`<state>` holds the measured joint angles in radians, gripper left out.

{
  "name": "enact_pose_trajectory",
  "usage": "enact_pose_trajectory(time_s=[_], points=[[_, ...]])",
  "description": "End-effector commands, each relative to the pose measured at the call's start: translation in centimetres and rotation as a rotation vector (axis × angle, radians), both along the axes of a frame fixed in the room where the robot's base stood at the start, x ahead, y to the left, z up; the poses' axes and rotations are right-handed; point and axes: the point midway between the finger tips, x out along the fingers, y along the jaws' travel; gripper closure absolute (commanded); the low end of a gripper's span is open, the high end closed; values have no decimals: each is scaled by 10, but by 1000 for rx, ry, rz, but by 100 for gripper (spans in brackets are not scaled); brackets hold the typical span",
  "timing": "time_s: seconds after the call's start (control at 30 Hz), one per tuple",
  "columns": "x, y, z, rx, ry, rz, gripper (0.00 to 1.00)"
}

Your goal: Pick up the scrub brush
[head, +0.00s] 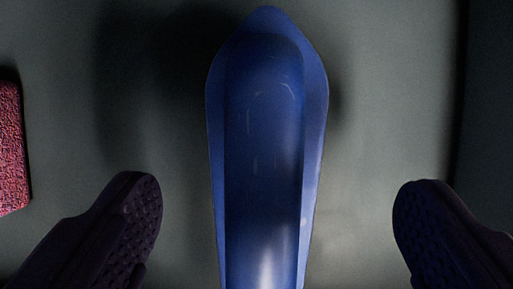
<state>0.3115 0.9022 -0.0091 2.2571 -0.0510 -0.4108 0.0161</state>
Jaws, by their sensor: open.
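A blue, glossy, elongated object with a pointed top end, which I take to be the scrub brush (265,140), stands out in the middle of the head view. It runs down past the bottom edge, so its lower end is out of frame. No bristles show. My gripper (275,215) is open, with one dark, textured finger at the lower left and the other at the lower right. The blue object lies between the two fingers, with a clear gap on each side. Neither finger touches it.
A red and purple rough-textured block (12,150) is cut off by the left edge. The grey-green surface (390,90) around the blue object is bare. A dark vertical band (485,90) runs along the right side. Soft shadows fall to the left of the blue object.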

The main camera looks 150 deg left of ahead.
Motion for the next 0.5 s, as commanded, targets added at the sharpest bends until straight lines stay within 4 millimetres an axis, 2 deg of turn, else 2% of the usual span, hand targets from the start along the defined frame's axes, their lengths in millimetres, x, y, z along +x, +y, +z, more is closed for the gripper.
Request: enact_pose_trajectory(time_s=[0.1,0.23,0.47,0.5], points=[[8,3,-21,0,1,2,6],[16,1,-39,0,2,1,6],[18,1,-39,0,0,1,6],[18,1,-39,0,0,1,12]])
